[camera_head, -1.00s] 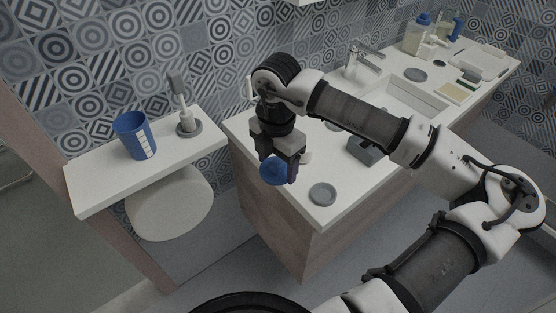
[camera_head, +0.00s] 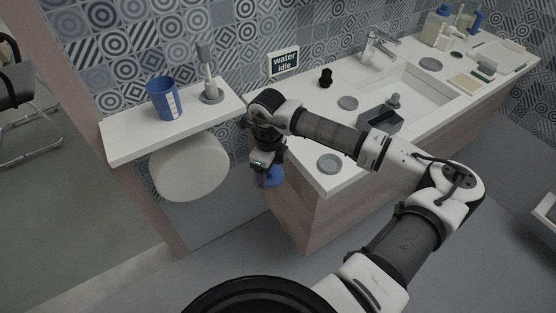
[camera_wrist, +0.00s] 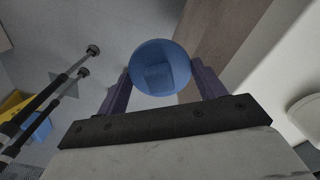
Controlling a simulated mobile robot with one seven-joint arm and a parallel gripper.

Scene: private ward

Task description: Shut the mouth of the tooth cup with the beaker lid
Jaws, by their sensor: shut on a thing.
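The tooth cup (camera_head: 164,99) is blue with a white marked strip and stands upright on the white shelf at the left in the head view. Its mouth is uncovered. The beaker lid (camera_wrist: 160,67) is a round blue disc held between the two fingers of my gripper (camera_wrist: 160,88) in the wrist view. In the head view my gripper (camera_head: 268,180) hangs in front of the counter's left end, right of the shelf and lower than the cup. There the blue lid (camera_head: 274,176) shows only partly behind the fingers.
The white shelf (camera_head: 130,149) also bears a toothbrush-like item in a grey holder (camera_head: 212,95), right of the cup. A round white form (camera_head: 190,168) is below the shelf. The counter (camera_head: 345,178) holds grey discs, a grey caddy (camera_head: 381,119) and bottles.

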